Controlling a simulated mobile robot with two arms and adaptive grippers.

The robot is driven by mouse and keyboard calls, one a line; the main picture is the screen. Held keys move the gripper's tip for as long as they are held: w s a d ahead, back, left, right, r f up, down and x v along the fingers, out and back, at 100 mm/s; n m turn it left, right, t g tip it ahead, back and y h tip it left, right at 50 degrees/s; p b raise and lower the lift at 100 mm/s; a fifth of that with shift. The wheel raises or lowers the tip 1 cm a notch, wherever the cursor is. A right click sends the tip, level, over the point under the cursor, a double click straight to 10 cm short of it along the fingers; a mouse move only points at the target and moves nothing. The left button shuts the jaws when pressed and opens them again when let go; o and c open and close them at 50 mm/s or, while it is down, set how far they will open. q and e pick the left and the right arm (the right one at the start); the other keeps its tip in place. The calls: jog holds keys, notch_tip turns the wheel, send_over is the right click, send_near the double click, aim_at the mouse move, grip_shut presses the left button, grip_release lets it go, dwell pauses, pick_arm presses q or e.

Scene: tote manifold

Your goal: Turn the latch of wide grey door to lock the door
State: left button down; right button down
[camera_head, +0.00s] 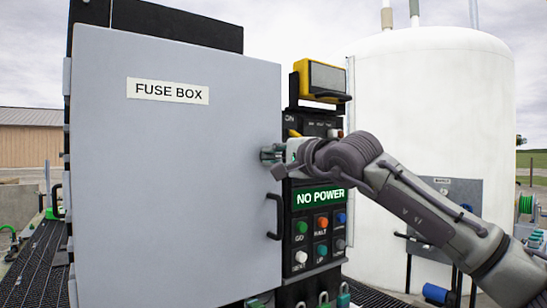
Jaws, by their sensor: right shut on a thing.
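The wide grey door (180,190), labelled "FUSE BOX", fills the left half of the head view and stands against its box frame, as far as I can see. My right gripper (272,154) is at the door's right edge, above the black door handle (275,216). It is shut on the latch there, which is mostly hidden behind the fingers and wrist. I cannot tell which way the latch is turned. My left gripper is not in view.
Right of the door, a dark control panel (317,262) carries coloured buttons and a "NO POWER" sign (320,197). A yellow lamp (320,80) sits above it. A large white tank (440,100) stands behind my right arm. Black grating (35,265) lies at the lower left.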

jog(key=c, duration=1.1)
grip_release()
jog(key=shift+a+f, duration=0.1)
jog(key=shift+c, duration=0.2)
jog(key=v, duration=1.2)
